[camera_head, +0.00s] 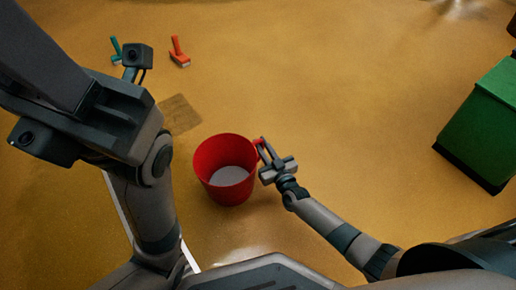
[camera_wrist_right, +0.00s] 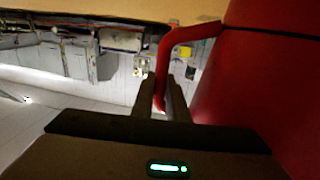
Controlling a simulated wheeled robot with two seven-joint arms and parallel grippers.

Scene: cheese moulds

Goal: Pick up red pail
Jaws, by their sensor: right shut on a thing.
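The red pail (camera_head: 207,160) is near the middle of the head view, seen from above with a pale round area inside. My right gripper (camera_head: 263,152) is at its right side, shut on its handle. In the right wrist view the red handle (camera_wrist_right: 184,36) bends down between the two dark fingers (camera_wrist_right: 160,98), and the pail's red wall (camera_wrist_right: 260,85) fills the right side. I cannot tell whether the pail touches the floor. My left gripper (camera_head: 95,112) is raised close to the head camera at the left; its finger opening cannot be made out.
A teal tool (camera_head: 115,47) and an orange-red tool (camera_head: 178,50) lie on the ochre floor at upper left. A brown square patch (camera_head: 180,113) is left of the pail. A green box (camera_head: 485,125) stands at the right. Floor between pail and green box is clear.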

